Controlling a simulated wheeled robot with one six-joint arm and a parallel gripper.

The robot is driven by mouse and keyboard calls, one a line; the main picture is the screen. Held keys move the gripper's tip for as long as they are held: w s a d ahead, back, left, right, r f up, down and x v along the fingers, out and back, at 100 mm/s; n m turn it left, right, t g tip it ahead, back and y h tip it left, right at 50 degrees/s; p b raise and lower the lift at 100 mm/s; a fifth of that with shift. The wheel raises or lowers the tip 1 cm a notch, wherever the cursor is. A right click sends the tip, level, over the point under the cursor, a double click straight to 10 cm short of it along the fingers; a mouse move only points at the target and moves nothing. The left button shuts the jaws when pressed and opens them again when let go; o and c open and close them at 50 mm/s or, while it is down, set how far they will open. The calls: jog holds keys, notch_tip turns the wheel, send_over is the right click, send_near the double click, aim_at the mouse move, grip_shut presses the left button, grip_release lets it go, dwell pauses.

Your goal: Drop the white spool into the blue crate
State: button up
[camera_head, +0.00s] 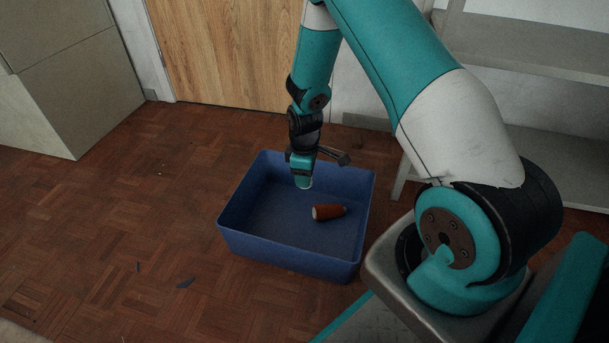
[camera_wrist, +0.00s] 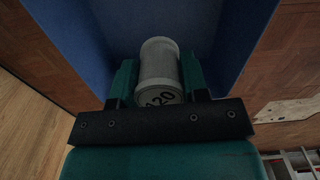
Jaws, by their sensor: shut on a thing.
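My gripper (camera_head: 302,168) points down over the blue crate (camera_head: 245,241), near its far side. In the wrist view its two teal fingers are closed on the sides of the white spool (camera_wrist: 160,62). The spool is a pale cylinder with rims and a printed end that seems to read 120. In the head view only a small pale end of the spool (camera_head: 304,185) shows below the fingers. The blue crate is open at the top and stands on the floor; its blue walls also show in the wrist view (camera_wrist: 85,40).
A reddish-brown spool or cone (camera_head: 331,212) with a pale end lies on its side in the crate, right of my gripper. A grey shelf unit (camera_head: 560,160) stands at the right. The parquet floor left of the crate is mostly clear, with small dark scraps (camera_head: 186,283).

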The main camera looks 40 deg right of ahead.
notch_tip(320, 180, down, 4)
jog(key=b, duration=0.3)
jog(key=shift+r, duration=0.15)
jog(key=o, duration=1)
notch_tip(320, 180, up, 17)
jog(key=p, duration=0.9)
jog(key=shift+r+p, duration=0.2)
jog(key=shift+p, duration=0.15)
